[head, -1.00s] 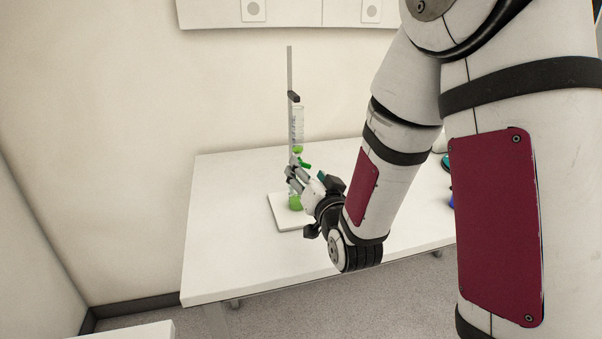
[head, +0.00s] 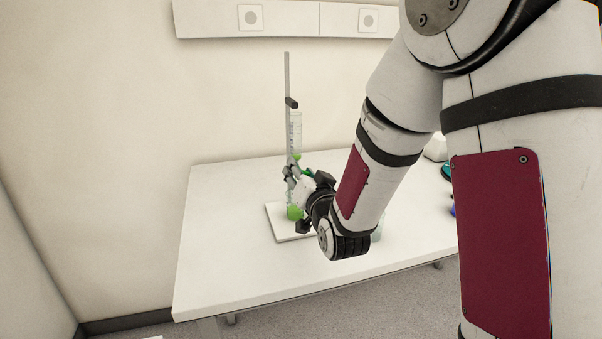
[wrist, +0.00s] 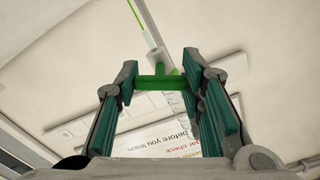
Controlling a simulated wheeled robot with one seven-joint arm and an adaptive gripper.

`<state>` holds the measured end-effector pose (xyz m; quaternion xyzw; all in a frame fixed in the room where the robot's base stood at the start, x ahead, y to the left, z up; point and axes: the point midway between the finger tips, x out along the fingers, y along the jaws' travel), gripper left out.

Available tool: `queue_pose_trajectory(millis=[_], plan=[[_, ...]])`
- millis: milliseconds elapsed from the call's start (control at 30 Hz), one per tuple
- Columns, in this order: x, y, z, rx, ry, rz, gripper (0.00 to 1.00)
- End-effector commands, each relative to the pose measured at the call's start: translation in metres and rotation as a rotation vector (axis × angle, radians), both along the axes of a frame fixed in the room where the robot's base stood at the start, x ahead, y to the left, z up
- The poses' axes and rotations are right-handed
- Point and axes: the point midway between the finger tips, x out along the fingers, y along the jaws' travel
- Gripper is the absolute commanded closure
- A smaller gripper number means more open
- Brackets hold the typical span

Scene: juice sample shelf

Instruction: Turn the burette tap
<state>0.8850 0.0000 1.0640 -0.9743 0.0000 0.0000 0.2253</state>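The burette (head: 296,128) stands upright on a stand, a clear graduated tube with green parts below it. Its green tap (wrist: 160,82) shows in the wrist view as a bar lying crosswise between my two fingertips. My gripper (head: 290,173) is at the tap from the right. In the wrist view its teal-padded fingers (wrist: 160,75) are wide apart, one at each end of the bar. I cannot tell whether they touch it. A flask with green liquid (head: 294,212) stands below the tap. My gripper and wrist partly hide the tap in the head view.
The stand has a grey rod (head: 287,80), a dark clamp (head: 291,102) and a white base plate (head: 277,222) on the white table (head: 215,245). The table's left part is clear. Other items stand at the right behind my arm. The wall is behind.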

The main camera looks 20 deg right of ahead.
Motion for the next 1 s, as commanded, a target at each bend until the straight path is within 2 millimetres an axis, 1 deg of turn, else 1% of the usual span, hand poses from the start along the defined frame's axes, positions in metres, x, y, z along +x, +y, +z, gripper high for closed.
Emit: queue_pose_trajectory(millis=[33, 67, 100, 233, 333, 700, 833, 1000], plan=[[0.0000, 0.0000, 0.0000, 0.000, 0.000, 0.000, 0.84], [0.0000, 0.0000, 0.0000, 0.000, 0.000, 0.000, 0.91], [0.0000, 0.0000, 0.0000, 0.000, 0.000, 0.000, 0.92], [0.0002, 0.0000, -0.0001, -0.006, -0.001, 0.000, 0.92], [0.0008, 0.0005, -0.0009, -0.045, -0.002, 0.001, 0.92], [0.0012, 0.0000, -0.0021, -0.371, -0.004, -0.001, 0.92], [0.0008, 0.0004, -0.0011, -0.442, -0.002, 0.000, 0.92], [0.0002, 0.0001, -0.0003, -0.472, 0.000, 0.000, 0.92]])
